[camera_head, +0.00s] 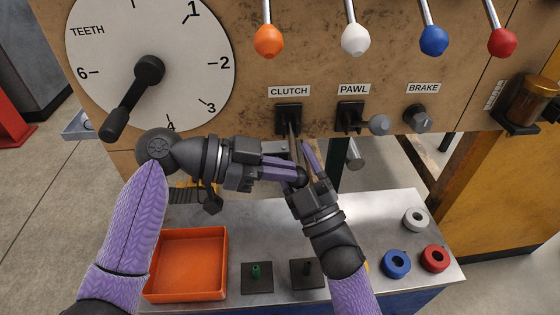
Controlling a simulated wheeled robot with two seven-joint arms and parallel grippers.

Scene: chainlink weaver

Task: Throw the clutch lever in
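The clutch lever (291,129) comes out of a black slotted plate under the CLUTCH label. Its outer end is hidden among my grippers, so I cannot see its knob. My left gripper (300,176) reaches in from the left, its purple fingers close together just below the lever. My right gripper (301,148) reaches up from below, its fingers pointing at the lever and overlapping it in this view. The grippers cross closely in the picture. I cannot tell whether either one touches the lever or holds it.
The pawl lever (378,125) and brake knob (418,116) are to the right. Coloured ball levers hang above, including a white one (355,39). A crank dial (150,68) is at left. The bench below holds an orange tray (187,264) and several rings, one blue (396,264).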

